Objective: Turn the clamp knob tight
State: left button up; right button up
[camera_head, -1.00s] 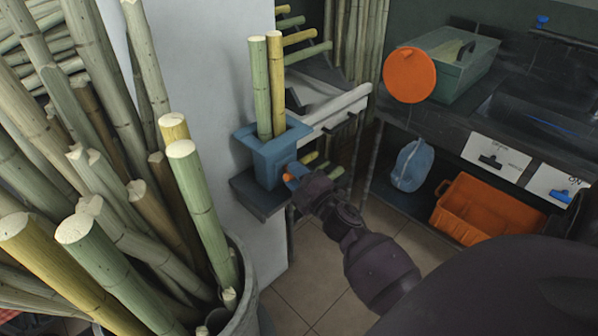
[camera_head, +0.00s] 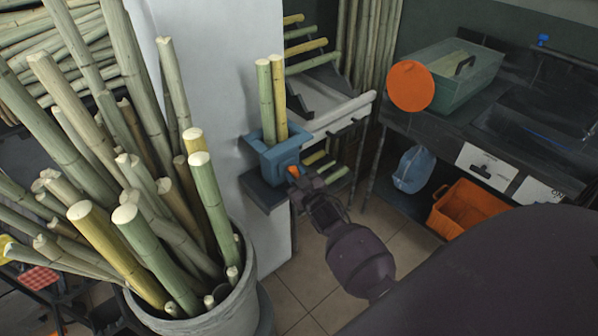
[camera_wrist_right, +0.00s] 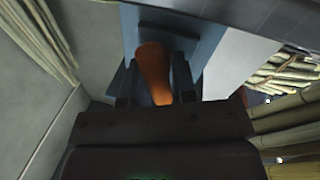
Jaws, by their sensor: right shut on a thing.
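The clamp knob (camera_head: 293,171) is orange and sits on the near right side of a blue clamp box (camera_head: 268,163). In the right wrist view the orange knob (camera_wrist_right: 153,73) stands between the two dark fingers. My right gripper (camera_head: 297,176) is shut on the knob, and its fingers hide part of it in the head view. Two cane stalks (camera_head: 272,100), one green and one yellowish, stand upright in the blue box. My left gripper is in neither view.
A grey bin (camera_head: 235,300) full of cane stalks stands at the left, close to the clamp. A dark bench (camera_head: 430,130) with a green crate (camera_head: 465,75) is at the right. An orange crate (camera_head: 465,208) and a blue bag (camera_head: 413,170) are below it.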

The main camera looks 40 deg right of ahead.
jog(key=shift+r+m+p, duration=0.2)
jog(key=shift+m+p, duration=0.45)
jog(key=shift+m, duration=0.55)
jog(key=shift+f+m+g+p, duration=0.1)
jog(key=shift+m+g+p, duration=0.3)
jog(key=shift+m, duration=0.2)
jog(key=shift+f, duration=0.1)
jog(key=o, duration=0.9)
